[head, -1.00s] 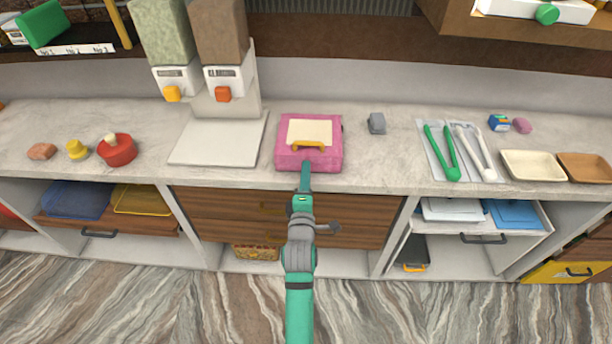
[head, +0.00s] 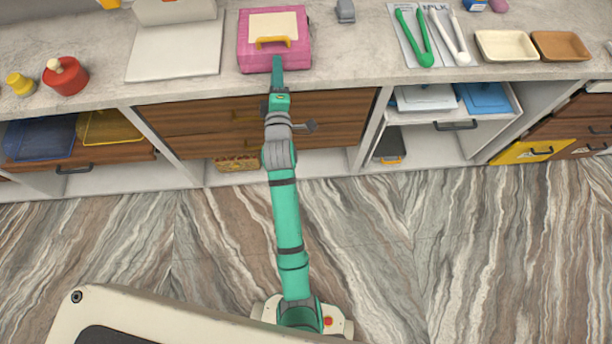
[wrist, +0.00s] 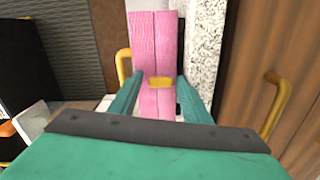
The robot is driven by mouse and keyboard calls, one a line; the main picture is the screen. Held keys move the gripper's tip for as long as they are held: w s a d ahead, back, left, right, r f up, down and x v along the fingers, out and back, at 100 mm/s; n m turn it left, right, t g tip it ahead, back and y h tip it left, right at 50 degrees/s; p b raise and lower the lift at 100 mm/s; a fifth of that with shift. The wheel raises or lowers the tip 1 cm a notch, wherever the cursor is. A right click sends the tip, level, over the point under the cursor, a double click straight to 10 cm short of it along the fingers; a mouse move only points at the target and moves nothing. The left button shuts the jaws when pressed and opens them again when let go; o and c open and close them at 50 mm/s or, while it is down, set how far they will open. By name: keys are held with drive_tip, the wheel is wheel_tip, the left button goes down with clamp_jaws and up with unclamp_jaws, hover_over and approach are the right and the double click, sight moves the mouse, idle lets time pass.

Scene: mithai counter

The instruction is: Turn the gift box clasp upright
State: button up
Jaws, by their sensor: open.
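The gift box (head: 242,46) is pink with a pale panel and a yellow handle (head: 273,42) on top, and stands at the counter's front edge. In the wrist view the box (wrist: 152,40) shows its front face with a seam down it. The small yellow clasp (wrist: 160,83) sits on that seam, its longer side lying across the picture. My gripper (head: 277,64) is at the box's front in the head view. In the wrist view my gripper (wrist: 160,77) is open, one finger on each side of the clasp. Contact cannot be told. The head view hides the clasp.
A white board (head: 178,62) is left of the box and a small grey block (head: 345,12) right of it. Wooden drawers (head: 190,120) are below; a drawer handle (wrist: 272,105) shows close by in the wrist view.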

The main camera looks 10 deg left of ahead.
drive_tip(key=s+d+f+m, duration=0.3)
drive_tip(key=s+d+m, duration=0.1)
drive_tip(key=s, duration=0.5)
drive_tip(key=s+d+f+m+h, duration=0.1)
drive_tip(key=s+d+f+m, duration=0.1)
drive_tip(key=s+d+m, duration=0.3)
drive_tip(key=s+d+f+m+g+h, duration=0.1)
drive_tip(key=s+d+f+m, duration=0.2)
drive_tip(key=s, duration=1)
drive_tip(key=shift+s+d+f+m, duration=0.25)
drive_tip(key=shift+d+m, duration=0.7)
drive_tip(key=shift+m, duration=1.55)
drive_tip(key=shift+f, duration=0.1)
drive_tip(key=s+d+m+h, duration=0.1)
drive_tip(key=s+d, duration=0.2)
drive_tip(key=s, duration=0.6)
drive_tip(key=s+d+r+m+g+h, duration=0.1)
drive_tip(key=s+d+h, duration=0.1)
drive_tip(key=s, duration=0.7)
drive_tip(key=shift+d+r, duration=0.25)
drive_tip(key=shift+d, duration=0.15)
